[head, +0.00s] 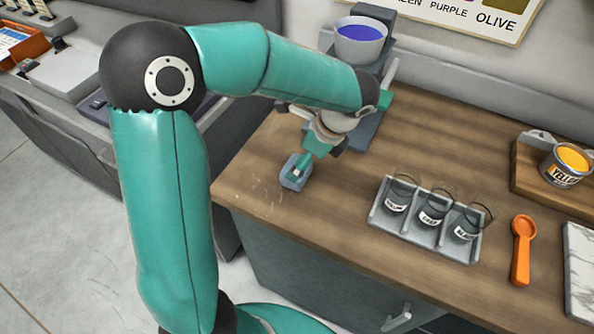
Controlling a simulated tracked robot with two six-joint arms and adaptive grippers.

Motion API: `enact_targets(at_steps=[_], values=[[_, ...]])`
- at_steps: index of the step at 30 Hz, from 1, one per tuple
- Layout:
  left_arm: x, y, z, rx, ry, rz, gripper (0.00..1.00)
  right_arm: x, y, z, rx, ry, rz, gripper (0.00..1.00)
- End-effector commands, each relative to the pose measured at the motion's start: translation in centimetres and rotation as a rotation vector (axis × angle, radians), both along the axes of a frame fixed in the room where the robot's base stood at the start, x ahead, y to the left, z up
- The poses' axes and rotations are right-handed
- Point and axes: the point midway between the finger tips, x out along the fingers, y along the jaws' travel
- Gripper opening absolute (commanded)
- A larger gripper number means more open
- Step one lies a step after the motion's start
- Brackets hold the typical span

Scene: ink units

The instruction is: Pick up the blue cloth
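A small grey-blue folded piece (291,183), which looks like the blue cloth, is near the left front edge of the wooden counter in the head view. My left arm reaches in from the left. Its gripper (299,170) points down at the cloth, with a teal fingertip over or against its top. The fingers partly cover the cloth. I cannot tell whether they are closed on it, or whether the cloth is touching the counter. My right gripper is not in view.
A grey tray (378,221) with several labelled dark jars stands right of the cloth. An orange scoop (521,250) and a yellow paint can (566,166) are further right. Behind my gripper stands a machine with a cup of blue paint (360,42). Bare counter (250,180) surrounds the cloth.

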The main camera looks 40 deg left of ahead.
Motion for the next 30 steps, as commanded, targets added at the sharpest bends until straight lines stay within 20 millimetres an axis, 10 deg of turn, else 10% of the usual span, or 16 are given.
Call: enact_targets(at_steps=[20, 30], values=[[-0.7, 1.6, -4.8, -0.001, 0.0, 0.001, 1.0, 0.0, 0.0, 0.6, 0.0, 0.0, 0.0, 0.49], [-0.7, 1.6, -4.8, -0.001, 0.001, 0.0, 0.54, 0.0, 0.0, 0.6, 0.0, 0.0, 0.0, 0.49]])
